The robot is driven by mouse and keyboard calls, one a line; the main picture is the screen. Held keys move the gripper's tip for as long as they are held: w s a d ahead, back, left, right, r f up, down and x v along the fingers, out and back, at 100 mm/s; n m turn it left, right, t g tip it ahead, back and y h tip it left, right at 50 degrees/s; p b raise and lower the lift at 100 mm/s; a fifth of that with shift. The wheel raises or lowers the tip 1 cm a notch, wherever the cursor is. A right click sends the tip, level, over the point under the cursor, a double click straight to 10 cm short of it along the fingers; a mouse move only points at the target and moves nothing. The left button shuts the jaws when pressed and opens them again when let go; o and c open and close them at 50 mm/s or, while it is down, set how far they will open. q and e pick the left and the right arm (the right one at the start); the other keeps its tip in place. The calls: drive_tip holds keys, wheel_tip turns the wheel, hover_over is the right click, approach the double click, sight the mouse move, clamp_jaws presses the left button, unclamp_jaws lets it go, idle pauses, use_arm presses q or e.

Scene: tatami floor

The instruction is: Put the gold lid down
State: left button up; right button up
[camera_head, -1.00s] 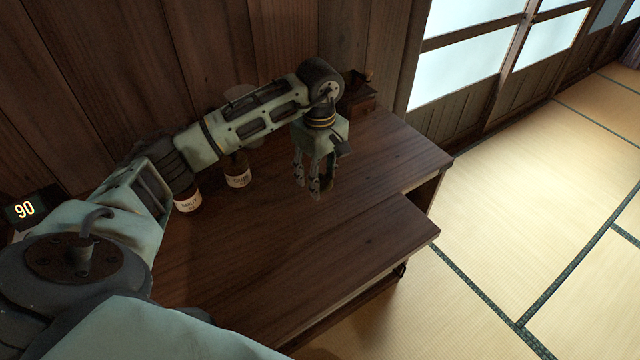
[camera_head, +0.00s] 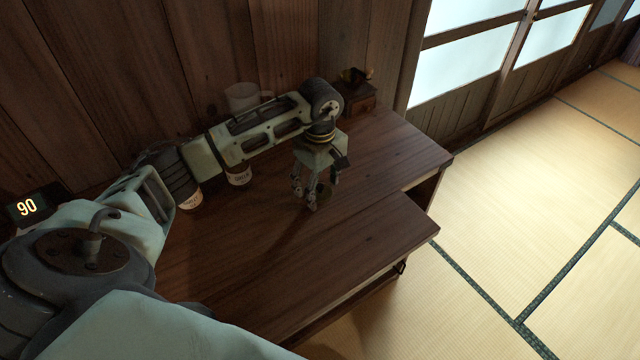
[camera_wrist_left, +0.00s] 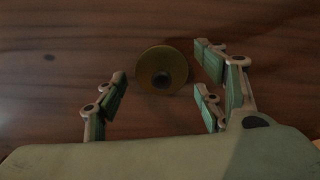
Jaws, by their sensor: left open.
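My left gripper (camera_wrist_left: 160,84) is open. One finger is on the left of the lid and two are on the right, with gaps visible on the left. In the head view my left gripper (camera_head: 312,198) points down, low over the desk, and part of the lid (camera_head: 324,189) shows between its fingers. I cannot tell whether any finger touches it. My right gripper is not in view.
Two labelled jars (camera_head: 238,178) (camera_head: 190,196) stand behind my left arm, partly hidden. A pale mug (camera_head: 242,96) and a small grinder-like box (camera_head: 352,94) stand at the back. The front desk top is clear.

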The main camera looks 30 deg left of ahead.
sight(320, 185)
use_arm(q)
drive_tip(key=shift+r, duration=0.55)
wheel_tip(320, 185, up, 11)
drive_tip(key=b, duration=0.1)
drive_tip(key=shift+r+b, duration=0.15)
drive_tip(key=shift+b, duration=0.15)
